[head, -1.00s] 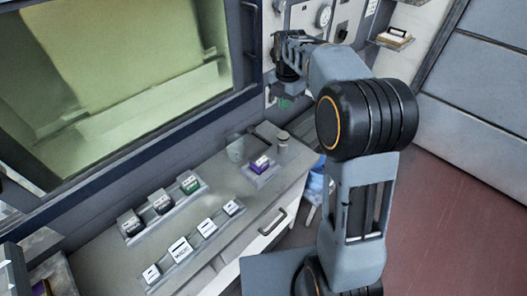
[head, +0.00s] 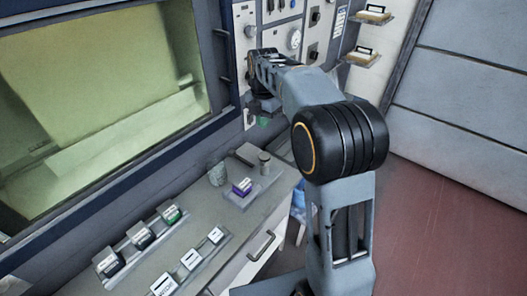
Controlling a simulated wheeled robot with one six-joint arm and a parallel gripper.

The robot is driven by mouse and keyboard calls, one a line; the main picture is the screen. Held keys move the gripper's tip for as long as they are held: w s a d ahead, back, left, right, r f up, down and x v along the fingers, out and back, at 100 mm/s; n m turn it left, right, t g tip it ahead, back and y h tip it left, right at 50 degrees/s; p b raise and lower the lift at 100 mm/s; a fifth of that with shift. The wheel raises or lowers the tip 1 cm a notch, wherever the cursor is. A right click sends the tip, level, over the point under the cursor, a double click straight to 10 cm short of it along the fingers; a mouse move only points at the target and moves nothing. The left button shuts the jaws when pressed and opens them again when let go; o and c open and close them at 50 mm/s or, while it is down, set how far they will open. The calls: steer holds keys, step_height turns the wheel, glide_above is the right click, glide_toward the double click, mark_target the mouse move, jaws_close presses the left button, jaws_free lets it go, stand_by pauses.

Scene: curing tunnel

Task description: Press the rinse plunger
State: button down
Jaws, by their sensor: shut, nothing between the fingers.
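My gripper (head: 264,106) is at the far end of my arm, at the foot of the grey control panel, pointing down. It is shut and empty, though its fingertips are small and dark here. A small green part (head: 264,122) shows just below it, low on the panel side; whether they touch I cannot tell. No part is clearly recognisable as the rinse plunger. A short metal cylinder with a round cap (head: 264,161) stands on the counter below the gripper, apart from it.
A glazed tunnel window (head: 100,100) fills the left. The panel (head: 293,40) has gauges and knobs. Red floor (head: 430,225) lies open at right.

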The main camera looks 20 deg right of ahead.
mark_target(264, 156)
step_height(264, 156, down, 13)
steer(key=shift+r+p, duration=0.15)
steer(key=shift+p, duration=0.8)
step_height(264, 156, down, 3)
steer(key=shift+f+b, duration=0.1)
steer(key=shift+b, duration=1.05)
steer(key=shift+s, duration=0.15)
steer(key=shift+r+p, duration=0.3)
steer(key=shift+p, duration=0.05)
step_height(264, 156, up, 14)
steer(key=shift+p, duration=0.45)
